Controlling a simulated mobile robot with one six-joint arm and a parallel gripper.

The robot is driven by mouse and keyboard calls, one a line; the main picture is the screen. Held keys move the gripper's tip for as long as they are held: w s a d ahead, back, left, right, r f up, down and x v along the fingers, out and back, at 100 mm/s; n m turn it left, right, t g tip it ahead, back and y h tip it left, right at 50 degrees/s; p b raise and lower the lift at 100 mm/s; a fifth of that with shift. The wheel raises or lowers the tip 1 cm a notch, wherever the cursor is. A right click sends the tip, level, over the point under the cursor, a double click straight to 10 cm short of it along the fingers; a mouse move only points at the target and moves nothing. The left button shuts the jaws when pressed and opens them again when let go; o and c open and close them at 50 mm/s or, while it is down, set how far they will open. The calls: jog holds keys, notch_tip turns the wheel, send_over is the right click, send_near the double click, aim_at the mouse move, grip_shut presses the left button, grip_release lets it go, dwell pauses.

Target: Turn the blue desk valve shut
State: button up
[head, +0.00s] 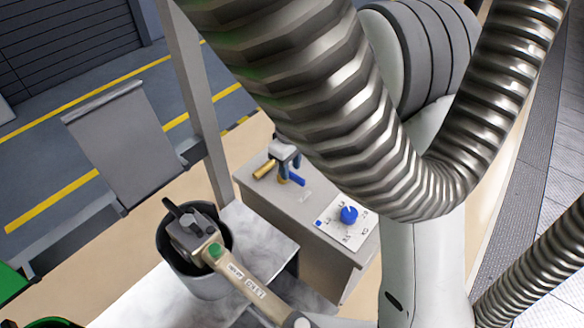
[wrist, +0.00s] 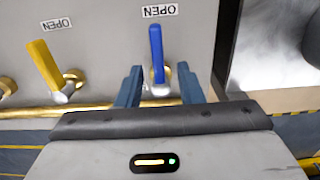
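The blue desk valve has a bright blue lever (wrist: 157,54) on a brass fitting. In the wrist view the lever points up toward an OPEN label (wrist: 160,11). My gripper (wrist: 159,70) is open, with one dark blue finger on each side of the lever. A gap shows on both sides, so neither finger appears to touch it. In the head view my gripper (head: 286,164) hangs over the grey desk box, and the blue lever (head: 297,180) shows just below it.
A yellow valve lever (wrist: 43,64) stands left of the blue one, tilted toward its own OPEN label. A dial plate with a blue knob (head: 349,214) lies on the desk box (head: 300,212). A grey bucket (head: 210,287) with a beige labelled device stands front left.

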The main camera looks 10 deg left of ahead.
jog(key=shift+f, duration=0.85)
jog(key=shift+c, duration=0.5)
grip_shut()
